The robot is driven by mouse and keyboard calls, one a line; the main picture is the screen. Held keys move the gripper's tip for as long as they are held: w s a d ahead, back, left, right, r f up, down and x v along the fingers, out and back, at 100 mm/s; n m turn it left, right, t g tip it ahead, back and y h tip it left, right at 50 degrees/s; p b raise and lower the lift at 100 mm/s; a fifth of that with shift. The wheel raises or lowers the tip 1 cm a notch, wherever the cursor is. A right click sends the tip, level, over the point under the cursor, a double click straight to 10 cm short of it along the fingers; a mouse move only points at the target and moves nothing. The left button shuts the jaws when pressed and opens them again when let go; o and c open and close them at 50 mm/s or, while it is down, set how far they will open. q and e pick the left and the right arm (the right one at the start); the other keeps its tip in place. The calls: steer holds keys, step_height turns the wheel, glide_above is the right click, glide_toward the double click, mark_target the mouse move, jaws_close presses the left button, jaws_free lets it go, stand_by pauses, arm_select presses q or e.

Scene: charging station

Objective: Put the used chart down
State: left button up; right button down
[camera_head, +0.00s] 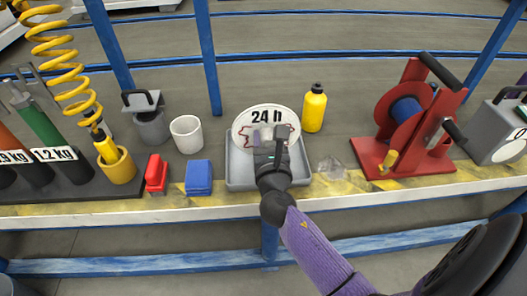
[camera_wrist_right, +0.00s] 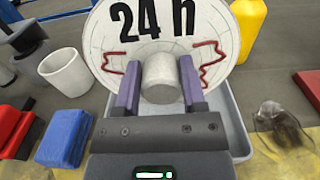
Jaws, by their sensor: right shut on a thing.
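The used chart is a white disc (camera_head: 250,119) marked "24 h" with a red wavy trace. It is tilted up above the grey tray (camera_head: 233,177) in the head view. My right gripper (camera_head: 268,136) is shut on the pale round knob at the chart's front. In the right wrist view the purple fingers (camera_wrist_right: 159,82) press the knob (camera_wrist_right: 159,76) from both sides, with the chart (camera_wrist_right: 125,70) behind it. The tray (camera_wrist_right: 238,132) shows beneath the chart. Whether the chart touches the tray is hard to tell. My left gripper is not in view.
A blue block (camera_head: 199,177), a red object (camera_head: 156,174) and a white cup (camera_head: 187,134) stand left of the tray. A yellow bottle (camera_head: 314,108) stands behind it at right. A clear crumpled item (camera_head: 330,167) and a red reel stand (camera_head: 408,122) are further right.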

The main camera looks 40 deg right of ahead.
step_height(320, 180, down, 3)
steer(key=shift+f+b, duration=0.1)
steer(key=shift+b, duration=0.7)
steer(key=shift+r, duration=0.4)
steer(key=shift+f, duration=0.1)
steer(key=shift+c, duration=0.8)
jaws_free()
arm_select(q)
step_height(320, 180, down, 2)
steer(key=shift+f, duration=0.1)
